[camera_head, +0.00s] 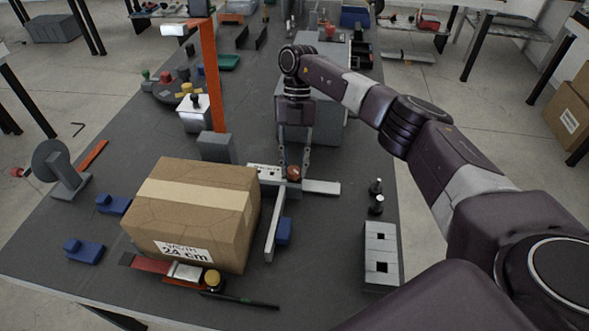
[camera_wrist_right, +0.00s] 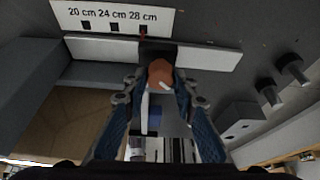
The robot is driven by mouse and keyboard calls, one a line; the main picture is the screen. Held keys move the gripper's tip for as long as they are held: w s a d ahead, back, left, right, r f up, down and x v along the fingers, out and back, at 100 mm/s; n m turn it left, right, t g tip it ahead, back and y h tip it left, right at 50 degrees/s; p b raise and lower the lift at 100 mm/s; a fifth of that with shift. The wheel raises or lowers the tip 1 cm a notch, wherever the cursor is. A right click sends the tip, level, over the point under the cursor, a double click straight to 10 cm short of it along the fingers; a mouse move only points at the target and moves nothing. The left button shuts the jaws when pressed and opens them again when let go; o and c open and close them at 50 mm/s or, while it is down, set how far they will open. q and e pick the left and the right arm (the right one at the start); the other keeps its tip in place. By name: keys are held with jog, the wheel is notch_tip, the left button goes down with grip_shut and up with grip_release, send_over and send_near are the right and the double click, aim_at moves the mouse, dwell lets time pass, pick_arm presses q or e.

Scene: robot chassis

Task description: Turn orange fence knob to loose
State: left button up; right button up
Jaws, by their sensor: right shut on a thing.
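The orange fence knob (camera_head: 293,174) sits on the grey fence assembly on the bench, right of the cardboard box. My right gripper (camera_head: 293,166) reaches down over it, with a fingertip on each side of the knob. In the right wrist view the knob (camera_wrist_right: 160,72) lies between the fingertips of the right gripper (camera_wrist_right: 160,84), which are closed on it. A small white mark shows beside the knob. A pale scale plate (camera_wrist_right: 115,18) reads 20, 24 and 28 cm. The light grey fence bar (camera_head: 273,228) runs toward the near edge. My left gripper is out of view.
The cardboard box (camera_head: 195,212), labelled 24 cm, stands close left of the fence. A grey block with square holes (camera_head: 380,255) and two dark pegs (camera_head: 376,196) stand to the right. An orange post (camera_head: 210,80) rises behind the box.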

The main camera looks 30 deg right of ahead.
jog(key=shift+w+n+h+b, duration=0.1)
jog(key=shift+n+h+b, duration=0.4)
jog(key=shift+n, duration=0.6)
jog(key=shift+r, duration=0.1)
jog(key=o, duration=1.2)
jog(key=shift+c, duration=0.2)
jog(key=v, duration=0.7)
jog(key=shift+w+r, duration=0.15)
jog(key=shift+c, duration=0.2)
